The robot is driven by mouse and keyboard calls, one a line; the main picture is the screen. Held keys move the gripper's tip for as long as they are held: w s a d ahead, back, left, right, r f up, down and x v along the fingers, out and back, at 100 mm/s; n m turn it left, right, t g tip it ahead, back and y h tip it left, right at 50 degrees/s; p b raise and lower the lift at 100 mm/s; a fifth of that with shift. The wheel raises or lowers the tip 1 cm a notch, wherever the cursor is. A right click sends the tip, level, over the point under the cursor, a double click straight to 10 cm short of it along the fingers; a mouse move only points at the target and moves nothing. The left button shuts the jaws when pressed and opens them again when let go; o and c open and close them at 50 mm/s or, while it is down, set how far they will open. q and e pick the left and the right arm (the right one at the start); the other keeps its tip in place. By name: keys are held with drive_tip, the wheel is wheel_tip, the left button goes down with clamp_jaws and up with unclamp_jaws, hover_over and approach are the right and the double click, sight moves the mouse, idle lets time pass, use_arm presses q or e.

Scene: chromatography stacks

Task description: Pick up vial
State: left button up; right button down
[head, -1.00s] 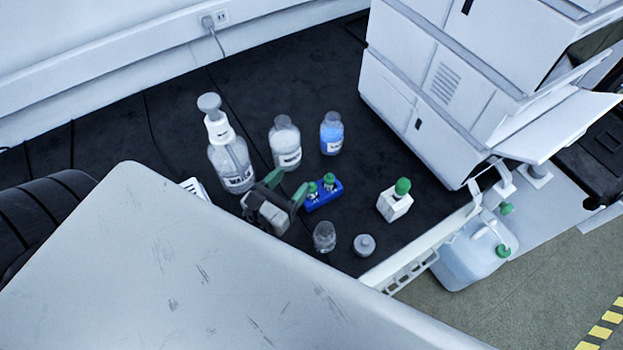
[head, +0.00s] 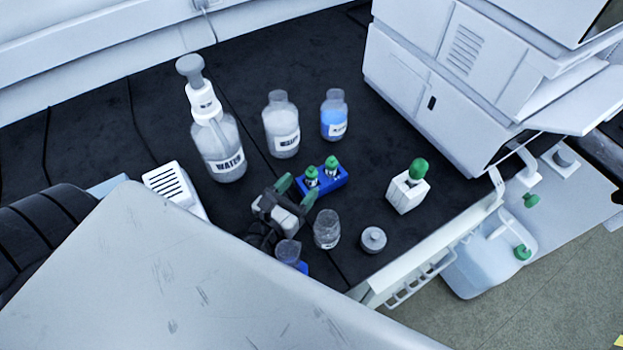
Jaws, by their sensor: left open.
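Two small vials with green caps stand upright in a blue rack (head: 338,184) on the dark bench. The left vial (head: 312,177) is nearer my gripper; the right vial (head: 332,167) stands beside it. My left gripper (head: 296,191) has green-tipped fingers, open and apart, just left of and below the rack in the head view. Nothing shows between the fingers. One fingertip lies close to the rack's front left side; I cannot tell whether it touches. My right gripper is not in view.
A water bottle (head: 219,155), a clear bottle (head: 281,125) and a blue bottle (head: 334,118) stand behind.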

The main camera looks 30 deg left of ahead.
sight(309, 178)
use_arm(q)
drive_tip(key=w, duration=0.4)
drive_tip(key=shift+w+d+f+p, duration=0.15)
drive_tip(key=shift+d+f+p, duration=0.1)
drive_tip(key=shift+p, duration=0.15)
drive_tip(key=shift+c, duration=0.3)
drive_tip(key=c, duration=0.9)
